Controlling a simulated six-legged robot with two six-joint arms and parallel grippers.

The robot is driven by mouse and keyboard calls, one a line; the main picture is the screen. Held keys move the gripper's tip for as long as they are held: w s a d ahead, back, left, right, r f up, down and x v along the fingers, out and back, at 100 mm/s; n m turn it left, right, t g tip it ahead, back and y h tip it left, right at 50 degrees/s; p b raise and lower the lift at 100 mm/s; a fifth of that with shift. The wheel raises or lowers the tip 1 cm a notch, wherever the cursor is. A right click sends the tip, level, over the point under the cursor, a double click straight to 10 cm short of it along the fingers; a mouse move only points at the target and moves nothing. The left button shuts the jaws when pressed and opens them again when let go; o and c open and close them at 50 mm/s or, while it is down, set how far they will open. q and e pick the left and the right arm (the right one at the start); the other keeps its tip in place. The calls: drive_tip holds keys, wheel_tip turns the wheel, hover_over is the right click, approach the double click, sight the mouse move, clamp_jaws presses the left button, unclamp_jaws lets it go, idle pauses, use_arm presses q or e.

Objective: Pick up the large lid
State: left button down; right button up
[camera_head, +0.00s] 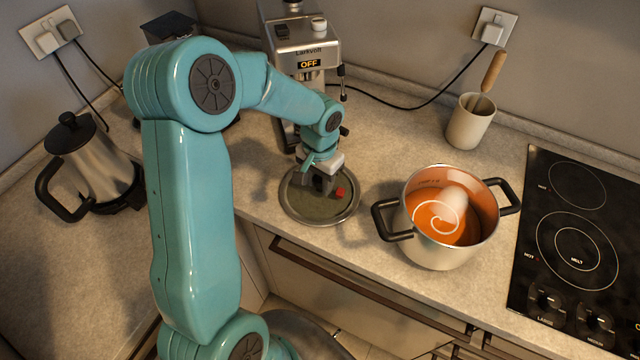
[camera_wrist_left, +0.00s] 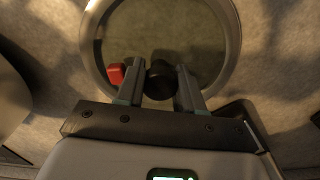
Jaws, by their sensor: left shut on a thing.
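The large lid (camera_head: 300,207) is a round glass lid with a metal rim, lying at the counter's front edge, left of the pot. It also shows in the left wrist view (camera_wrist_left: 205,30), where its dark knob (camera_wrist_left: 159,82) sits between my fingers. My left gripper (camera_head: 323,183) is over the lid and shut on this knob; in the left wrist view the fingers (camera_wrist_left: 160,85) flank it. A small red piece (camera_head: 340,191) shows beside the fingers. I cannot tell whether the lid is clear of the counter. My right gripper is not in view.
A steel pot (camera_head: 446,250) with orange soup stands to the right, close to the lid. A black cooktop (camera_head: 570,235) lies beyond it. A coffee machine (camera_head: 300,50) stands behind the lid, a kettle (camera_head: 95,165) at left, and a utensil crock (camera_head: 468,122) at the back.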

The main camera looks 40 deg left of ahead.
sight(320, 178)
use_arm(q)
wheel_tip(320, 178, up, 20)
drive_tip(key=shift+b, duration=0.3)
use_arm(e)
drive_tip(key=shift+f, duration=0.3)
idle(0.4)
